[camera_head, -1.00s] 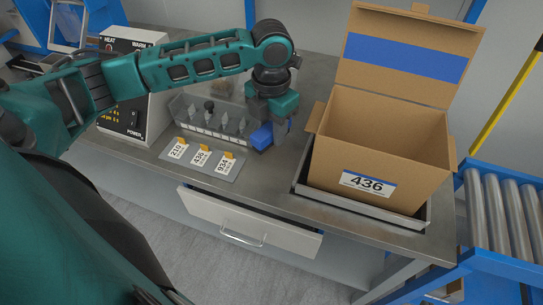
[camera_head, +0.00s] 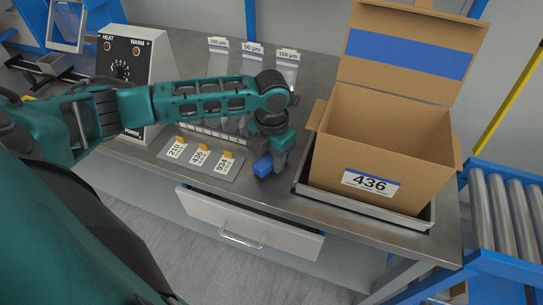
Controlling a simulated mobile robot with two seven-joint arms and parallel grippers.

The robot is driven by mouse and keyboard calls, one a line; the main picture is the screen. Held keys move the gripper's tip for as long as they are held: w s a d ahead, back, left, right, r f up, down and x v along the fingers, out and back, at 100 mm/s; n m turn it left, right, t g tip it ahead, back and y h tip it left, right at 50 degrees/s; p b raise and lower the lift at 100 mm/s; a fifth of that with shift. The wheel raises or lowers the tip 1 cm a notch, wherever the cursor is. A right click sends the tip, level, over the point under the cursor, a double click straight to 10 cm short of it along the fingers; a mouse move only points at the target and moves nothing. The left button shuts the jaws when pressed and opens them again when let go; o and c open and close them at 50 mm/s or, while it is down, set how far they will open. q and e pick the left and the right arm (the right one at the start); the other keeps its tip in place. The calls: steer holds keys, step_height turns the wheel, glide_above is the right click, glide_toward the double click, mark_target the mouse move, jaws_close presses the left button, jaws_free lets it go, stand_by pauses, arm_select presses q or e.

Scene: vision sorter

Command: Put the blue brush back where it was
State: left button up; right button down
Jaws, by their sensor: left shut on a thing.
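My left gripper (camera_head: 279,161) points down over the worktop between the card plate and the cardboard box. It is shut on the blue brush (camera_head: 262,166), whose blue block shows at the left side of the fingers. The rest of the brush is hidden by the gripper. The blue block is close to the worktop; I cannot tell whether it touches. My right gripper is not in view.
An open cardboard box (camera_head: 368,184) marked 436 stands in a metal tray (camera_head: 428,218) close to the right. A plate (camera_head: 235,176) with tagged cards lies to the left. A clear rack (camera_head: 200,130) is partly behind my arm. An open drawer (camera_head: 250,222) juts out in front.

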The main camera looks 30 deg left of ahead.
mark_target(272, 156)
arm_select(q)
steer(key=shift+f, duration=0.15)
steer(key=o, duration=0.8)
steer(key=shift+o, duration=1.1)
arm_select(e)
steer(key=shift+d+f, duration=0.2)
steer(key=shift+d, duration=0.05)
arm_select(q)
step_height(272, 156, up, 12)
steer(key=p, duration=0.2)
steer(key=shift+r, duration=0.25)
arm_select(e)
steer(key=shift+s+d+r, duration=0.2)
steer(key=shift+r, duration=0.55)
